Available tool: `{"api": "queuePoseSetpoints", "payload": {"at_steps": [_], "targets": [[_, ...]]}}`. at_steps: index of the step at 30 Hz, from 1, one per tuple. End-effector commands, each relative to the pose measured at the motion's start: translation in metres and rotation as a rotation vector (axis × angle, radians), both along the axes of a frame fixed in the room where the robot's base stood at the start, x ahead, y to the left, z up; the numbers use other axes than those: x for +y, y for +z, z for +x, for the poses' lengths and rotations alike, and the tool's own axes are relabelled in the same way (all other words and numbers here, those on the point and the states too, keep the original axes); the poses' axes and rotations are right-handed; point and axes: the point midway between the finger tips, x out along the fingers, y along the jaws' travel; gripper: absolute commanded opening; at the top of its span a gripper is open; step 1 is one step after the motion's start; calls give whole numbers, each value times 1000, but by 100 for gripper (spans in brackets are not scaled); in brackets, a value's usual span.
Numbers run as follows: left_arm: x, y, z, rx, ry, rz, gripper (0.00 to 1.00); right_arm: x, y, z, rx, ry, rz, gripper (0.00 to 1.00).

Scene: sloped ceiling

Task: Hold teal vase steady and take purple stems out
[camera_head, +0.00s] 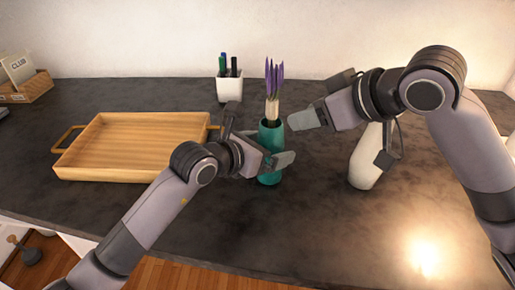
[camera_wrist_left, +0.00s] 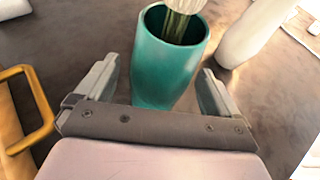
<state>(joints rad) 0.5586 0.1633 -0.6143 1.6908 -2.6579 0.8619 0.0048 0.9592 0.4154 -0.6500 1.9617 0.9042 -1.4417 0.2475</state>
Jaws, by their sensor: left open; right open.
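The teal vase (camera_head: 270,134) stands upright on the dark countertop; it also shows in the left wrist view (camera_wrist_left: 165,68). Purple stems (camera_head: 274,78) with a pale lower wrap rise from its mouth. In the left wrist view the green stalks (camera_wrist_left: 177,25) go down inside the rim. My left gripper (camera_head: 277,158) is open, with one finger on each side of the vase's body; gaps show between fingers and vase in the wrist view. My right gripper (camera_head: 302,115) is open and empty, just right of the vase's mouth and below the purple tops. Its far finger is partly hidden.
A wooden tray (camera_head: 135,145) with yellow handles lies left of the vase. A white cup (camera_head: 230,88) of pens stands behind. A white vase (camera_head: 363,168) stands to the right, partly behind my right arm. The front counter is clear.

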Motion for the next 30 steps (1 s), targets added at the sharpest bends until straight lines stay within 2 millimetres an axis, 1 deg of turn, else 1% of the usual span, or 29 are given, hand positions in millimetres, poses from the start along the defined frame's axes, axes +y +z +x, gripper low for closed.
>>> {"api": "queuePoseSetpoints", "payload": {"at_steps": [6, 15, 17, 18, 20, 21, 30], "targets": [[-7, -4, 9, -2, -1, 1, 96, 0, 0, 0, 0, 0, 0, 43], [-8, -5, 9, -2, -1, 1, 96, 0, 0, 0, 0, 0, 0, 43], [-8, -5, 9, -1, 0, 0, 76, 0, 0, 0, 0, 0, 0, 43], [-8, -5, 9, -1, 0, 0, 63, 0, 0, 0, 0, 0, 0, 43], [-8, -5, 9, -1, 0, 0, 44, 0, 0, 0, 0, 0, 0, 43], [-8, -5, 9, -1, 0, 0, 31, 0, 0, 0, 0, 0, 0, 43], [-8, -5, 9, -1, 0, 0, 30, 0, 0, 0, 0, 0, 0, 43]]}}
